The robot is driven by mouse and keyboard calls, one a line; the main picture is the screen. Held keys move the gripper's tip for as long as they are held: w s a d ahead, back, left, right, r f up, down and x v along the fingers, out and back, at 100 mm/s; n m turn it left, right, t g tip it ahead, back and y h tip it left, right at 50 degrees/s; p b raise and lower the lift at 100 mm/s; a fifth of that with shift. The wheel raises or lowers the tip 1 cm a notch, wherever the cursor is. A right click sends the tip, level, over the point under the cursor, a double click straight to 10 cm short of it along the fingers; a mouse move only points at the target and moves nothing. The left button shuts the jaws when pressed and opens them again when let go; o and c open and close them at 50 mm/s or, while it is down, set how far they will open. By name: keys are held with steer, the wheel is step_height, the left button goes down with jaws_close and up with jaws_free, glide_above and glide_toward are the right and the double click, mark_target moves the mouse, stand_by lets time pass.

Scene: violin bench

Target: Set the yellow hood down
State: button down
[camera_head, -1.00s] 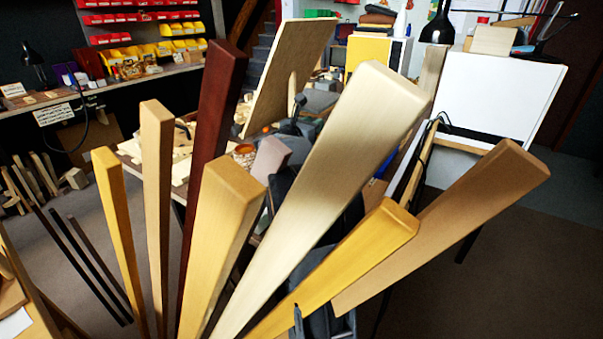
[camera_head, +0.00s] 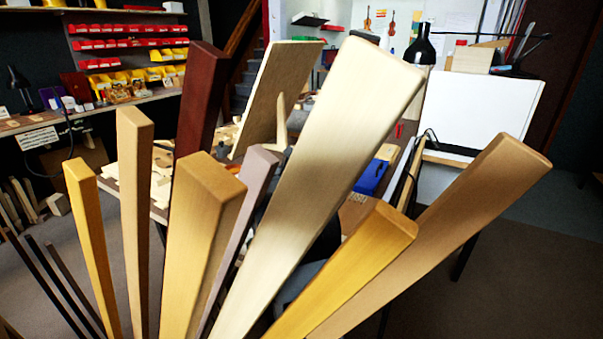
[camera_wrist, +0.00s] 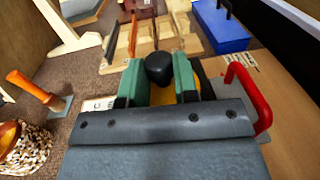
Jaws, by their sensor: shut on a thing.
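In the wrist view my gripper (camera_wrist: 159,88) has its green-padded fingers closed on either side of a round black knob. Yellow patches show below and beside the knob, and I take these to be the yellow hood (camera_wrist: 202,78). Most of the hood is hidden by the fingers and the grey gripper body. I cannot tell whether its underside touches the bench (camera_wrist: 292,130). In the head view the gripper and hood are hidden behind upright wooden pieces.
In the wrist view a red handle (camera_wrist: 250,95) stands close right of the gripper, with a blue box (camera_wrist: 222,28) beyond. A wooden rack (camera_wrist: 150,38) is ahead. An orange-handled tool (camera_wrist: 30,87) and woven basket (camera_wrist: 25,150) lie left. Wooden boards (camera_head: 325,170) fill the head view foreground.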

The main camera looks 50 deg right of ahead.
steer(key=shift+f, duration=0.1)
steer(key=c, duration=0.9)
jaws_free()
